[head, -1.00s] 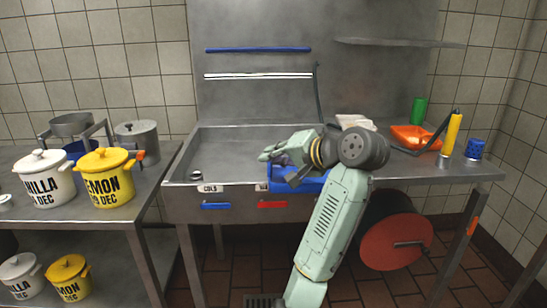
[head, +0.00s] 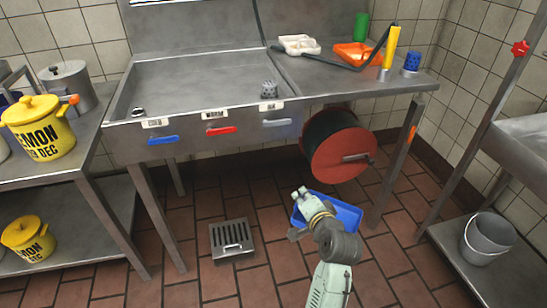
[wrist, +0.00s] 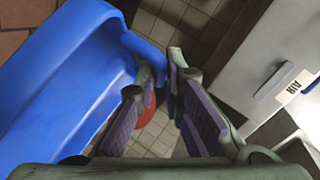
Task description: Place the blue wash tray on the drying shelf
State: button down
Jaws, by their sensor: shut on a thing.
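The blue wash tray (head: 345,213) is held out over the tiled floor, in front of and below the sink counter. My gripper (head: 301,196) is shut on its rim near a corner; my arm hides part of the tray in the head view. In the wrist view the tray (wrist: 60,85) fills the left side, and its rim runs in between the fingers of my gripper (wrist: 162,85). I cannot pick out a drying shelf for certain.
The sink counter (head: 350,78) holds a white tray (head: 299,45), an orange tray (head: 356,54) and bottles. A red hose reel (head: 340,145) hangs below it. A rack at right carries a grey bucket (head: 488,238). The floor has a drain grate (head: 232,238).

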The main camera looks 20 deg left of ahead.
jog(key=d+f+m+t+h, duration=0.1)
jog(key=d+f+m+h, duration=0.2)
jog(key=d+f, duration=0.5)
jog(key=d+f+m+t+h, duration=0.1)
jog(key=d+f+m+h, duration=0.2)
jog(key=d+f, duration=0.5)
notch_tip(320, 180, down, 8)
jog(key=shift+w+r+h, duration=0.15)
jog(key=shift+w+h, duration=0.3)
jog(key=shift+h, duration=0.05)
